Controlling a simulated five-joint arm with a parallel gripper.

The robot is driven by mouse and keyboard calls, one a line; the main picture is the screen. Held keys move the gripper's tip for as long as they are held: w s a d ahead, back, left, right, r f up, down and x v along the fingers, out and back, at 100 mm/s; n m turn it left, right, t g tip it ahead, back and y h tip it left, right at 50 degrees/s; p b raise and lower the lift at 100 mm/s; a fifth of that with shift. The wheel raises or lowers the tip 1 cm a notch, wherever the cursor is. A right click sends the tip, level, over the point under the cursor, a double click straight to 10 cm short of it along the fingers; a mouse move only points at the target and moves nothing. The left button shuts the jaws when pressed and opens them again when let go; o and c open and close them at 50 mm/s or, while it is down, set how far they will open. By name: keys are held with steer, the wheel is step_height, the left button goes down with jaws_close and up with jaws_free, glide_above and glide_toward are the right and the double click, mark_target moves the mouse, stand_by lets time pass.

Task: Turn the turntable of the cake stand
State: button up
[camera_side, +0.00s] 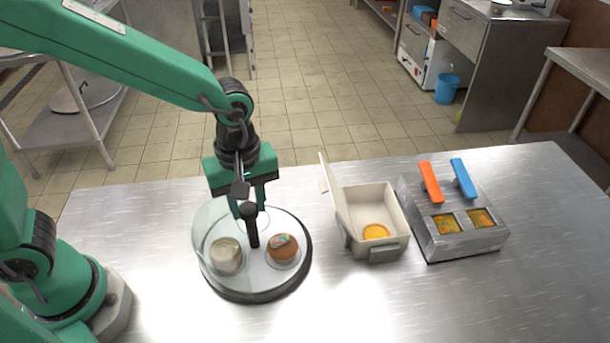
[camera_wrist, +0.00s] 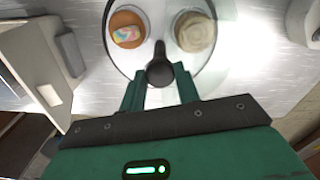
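The cake stand has a round white turntable (camera_side: 250,281) with a dark rim. It also shows in the wrist view (camera_wrist: 158,22). A black upright handle (camera_side: 252,229) stands at its middle and shows in the wrist view (camera_wrist: 160,71). A pale round cake (camera_side: 227,256) and a brown cake with a coloured top (camera_side: 284,247) sit on it. A clear curved cover (camera_side: 207,228) stands at its left side. My gripper (camera_side: 249,210) is open, pointing down, with a finger on either side of the handle's top. Small gaps seem to show between fingers and handle.
A cream box (camera_side: 397,217) with its lid up and a yellow-orange thing inside stands right of the stand. Further right is a metal holder (camera_side: 440,250) with orange and blue handles. The steel table's front right (camera_side: 470,310) is clear.

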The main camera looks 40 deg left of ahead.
jaws_close()
steer(key=shift+m, duration=2.9)
steer(key=shift+r+m, duration=0.1)
steer(key=shift+m, duration=9)
